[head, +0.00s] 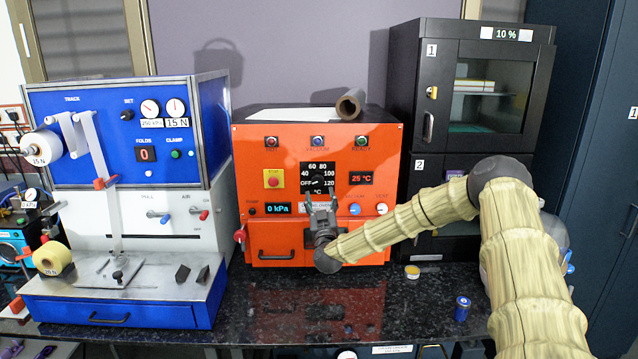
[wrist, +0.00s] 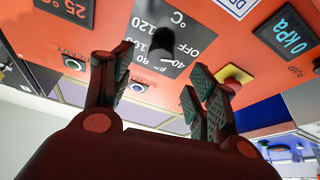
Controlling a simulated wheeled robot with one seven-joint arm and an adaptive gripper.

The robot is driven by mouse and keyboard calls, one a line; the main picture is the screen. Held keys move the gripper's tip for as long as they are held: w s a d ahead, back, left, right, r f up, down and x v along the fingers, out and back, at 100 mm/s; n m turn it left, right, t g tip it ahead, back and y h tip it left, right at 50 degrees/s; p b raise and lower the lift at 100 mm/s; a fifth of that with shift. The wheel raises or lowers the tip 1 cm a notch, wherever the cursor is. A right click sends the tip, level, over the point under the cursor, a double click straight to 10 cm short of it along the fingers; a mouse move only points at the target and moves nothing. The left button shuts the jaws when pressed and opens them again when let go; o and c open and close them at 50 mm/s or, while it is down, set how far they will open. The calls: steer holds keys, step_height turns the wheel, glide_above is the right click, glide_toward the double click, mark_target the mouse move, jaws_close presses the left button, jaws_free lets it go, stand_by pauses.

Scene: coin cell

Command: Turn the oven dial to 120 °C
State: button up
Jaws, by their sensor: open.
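The orange oven (head: 380,137) stands at the middle back of the bench. Its black dial (head: 318,181) sits on a dark scale plate marked OFF, 40, 60, 80, 100 and 120; I cannot tell for sure where the dial points. The red readout (head: 361,178) shows 25 °C. My gripper (head: 321,198) is open in front of the panel, just below the dial in the head view. In the wrist view the dial (wrist: 161,45) shows beyond and between the fingertips (wrist: 160,72), apart from them. Nothing is between the fingers.
A blue-and-white machine (head: 130,175) stands left, a black cabinet (head: 405,100) right. A roll (head: 350,104) lies on the oven. A blue cell (head: 462,308) stands on the bench.

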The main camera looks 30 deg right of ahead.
mark_target(318, 183)
steer(key=p+x, duration=0.2)
steer(key=x, duration=0.4)
steer(key=shift+w+d+r, duration=0.1)
steer(key=shift+w+d, duration=0.05)
steer(key=shift+w, duration=0.25)
steer(key=c, duration=1)
